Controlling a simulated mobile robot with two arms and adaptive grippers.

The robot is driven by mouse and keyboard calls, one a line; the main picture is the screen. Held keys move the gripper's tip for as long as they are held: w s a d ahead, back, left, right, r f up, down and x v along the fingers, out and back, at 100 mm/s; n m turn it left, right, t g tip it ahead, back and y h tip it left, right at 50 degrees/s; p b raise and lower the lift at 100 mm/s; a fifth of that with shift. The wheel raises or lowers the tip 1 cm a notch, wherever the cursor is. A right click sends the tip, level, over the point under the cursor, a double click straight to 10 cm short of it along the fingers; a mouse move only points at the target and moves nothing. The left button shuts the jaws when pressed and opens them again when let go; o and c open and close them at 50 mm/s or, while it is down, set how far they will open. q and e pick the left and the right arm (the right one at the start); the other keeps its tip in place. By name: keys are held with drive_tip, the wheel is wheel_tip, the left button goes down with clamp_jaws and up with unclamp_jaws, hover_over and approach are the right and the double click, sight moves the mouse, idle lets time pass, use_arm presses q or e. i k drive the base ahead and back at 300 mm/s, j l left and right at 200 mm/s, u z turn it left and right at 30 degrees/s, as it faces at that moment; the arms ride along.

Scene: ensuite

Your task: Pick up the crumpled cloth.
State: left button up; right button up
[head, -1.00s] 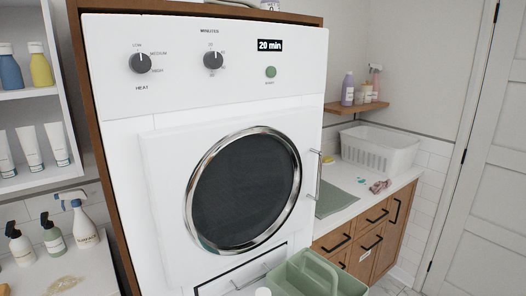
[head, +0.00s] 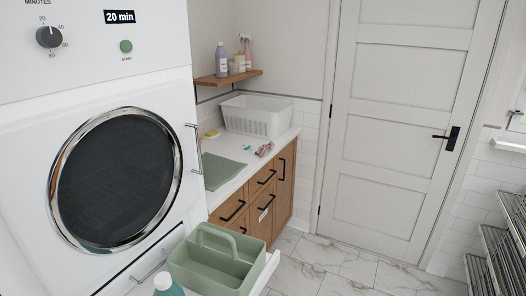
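A small crumpled pinkish cloth (head: 264,149) lies on the white counter (head: 236,181) in the head view, near the front edge, in front of the white basket. It looks small and far off from here. Neither of my grippers shows in the head view.
A white basket (head: 257,115) stands at the back of the counter, and a flat green mat (head: 222,171) lies left of the cloth. A green caddy (head: 212,260) and a teal bottle (head: 167,286) are close in front. The dryer (head: 95,90) fills the left. Tiled floor (head: 335,262) is open before the closed door (head: 385,120).

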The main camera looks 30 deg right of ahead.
sight(263, 149)
drive_tip(key=u, duration=0.25)
drive_tip(key=i+l+u, duration=0.2)
drive_tip(key=l, duration=0.15)
drive_tip(key=i+l+u, duration=0.2)
drive_tip(key=l, duration=0.2)
drive_tip(key=l+u, duration=0.15)
drive_tip(key=l, duration=0.25)
drive_tip(key=i+l+u, duration=0.2)
drive_tip(key=l, duration=0.2)
drive_tip(key=k, duration=0.05)
